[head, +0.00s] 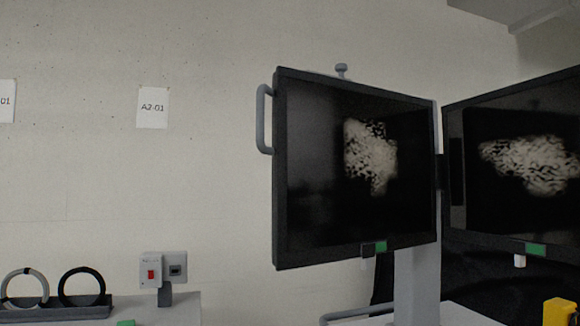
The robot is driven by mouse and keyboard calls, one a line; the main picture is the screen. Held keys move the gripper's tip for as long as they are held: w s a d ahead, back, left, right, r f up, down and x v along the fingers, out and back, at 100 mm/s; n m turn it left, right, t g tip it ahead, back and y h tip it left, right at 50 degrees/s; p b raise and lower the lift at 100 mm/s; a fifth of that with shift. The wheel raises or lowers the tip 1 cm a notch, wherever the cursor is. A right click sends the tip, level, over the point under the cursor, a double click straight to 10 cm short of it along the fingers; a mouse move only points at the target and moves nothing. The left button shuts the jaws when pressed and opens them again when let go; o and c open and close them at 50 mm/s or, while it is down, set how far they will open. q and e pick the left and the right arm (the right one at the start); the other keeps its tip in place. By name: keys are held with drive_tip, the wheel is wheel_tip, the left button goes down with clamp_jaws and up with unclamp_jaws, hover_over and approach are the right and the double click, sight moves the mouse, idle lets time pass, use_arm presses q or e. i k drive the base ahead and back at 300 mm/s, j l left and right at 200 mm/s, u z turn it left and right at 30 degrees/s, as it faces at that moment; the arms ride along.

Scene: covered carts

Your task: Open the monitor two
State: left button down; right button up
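Two black monitors stand side by side on a grey column (418,285). The left monitor (320,195) is angled, with a grey handle (262,118) on its left edge and a green label at its lower edge. The right monitor (500,205) also has a green label and is cut off by the right edge of the picture. Both screens show a pale speckled patch on black. I cannot tell which one is monitor two. Neither of my grippers is in view.
A white box with a red switch (151,272) stands at the lower left. Two rings, one grey (41,281) and one black (101,281), sit in a dark holder left of it. A yellow object (558,312) shows at the bottom right. Wall sign A2-01 (153,108) hangs behind.

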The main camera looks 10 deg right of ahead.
sight(512, 153)
drive_tip(key=z, duration=1.8)
drive_tip(key=i+u, duration=0.2)
drive_tip(key=i, duration=0.1)
